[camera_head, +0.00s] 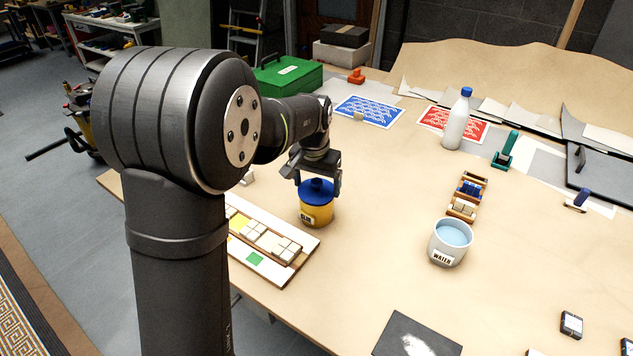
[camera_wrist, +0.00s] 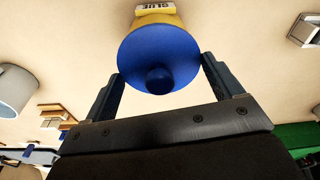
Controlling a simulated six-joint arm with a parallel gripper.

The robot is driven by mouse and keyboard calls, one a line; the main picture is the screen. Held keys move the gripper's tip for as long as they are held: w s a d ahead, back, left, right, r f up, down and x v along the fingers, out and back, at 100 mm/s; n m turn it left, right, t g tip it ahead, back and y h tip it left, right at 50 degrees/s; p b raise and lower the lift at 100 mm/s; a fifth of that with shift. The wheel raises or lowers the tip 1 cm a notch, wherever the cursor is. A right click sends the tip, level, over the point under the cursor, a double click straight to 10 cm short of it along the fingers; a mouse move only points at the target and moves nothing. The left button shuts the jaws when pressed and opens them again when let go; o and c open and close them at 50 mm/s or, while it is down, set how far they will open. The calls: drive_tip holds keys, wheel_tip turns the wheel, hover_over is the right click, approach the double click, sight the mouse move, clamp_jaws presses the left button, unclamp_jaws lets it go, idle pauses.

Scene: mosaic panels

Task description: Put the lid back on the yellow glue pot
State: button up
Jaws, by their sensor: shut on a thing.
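The yellow glue pot (camera_head: 316,214) stands upright on the table, its dark label facing the head camera. The blue lid (camera_head: 318,187) with its round knob is at the pot's mouth and looks level; whether it is fully seated I cannot tell. My gripper (camera_head: 318,184) is above the pot, shut on the lid. In the wrist view, my gripper (camera_wrist: 161,70) has one finger on each side of the lid (camera_wrist: 158,50). The lid hides the pot's mouth there; part of the yellow pot (camera_wrist: 153,14) with its GLUE label shows beyond it.
A mosaic tray (camera_head: 303,250) with pale tiles lies close beside the pot. A white WATER pot (camera_head: 436,250), a small wooden rack (camera_head: 467,195) and a white bottle (camera_head: 457,122) stand to the right. A green toolbox (camera_head: 286,76) is behind. The table between the two pots is clear.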

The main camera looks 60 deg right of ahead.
idle(0.3)
drive_tip(key=o, duration=0.8)
drive_tip(key=shift+r, duration=3.5)
clamp_jaws()
drive_tip(key=shift+f, duration=0.2)
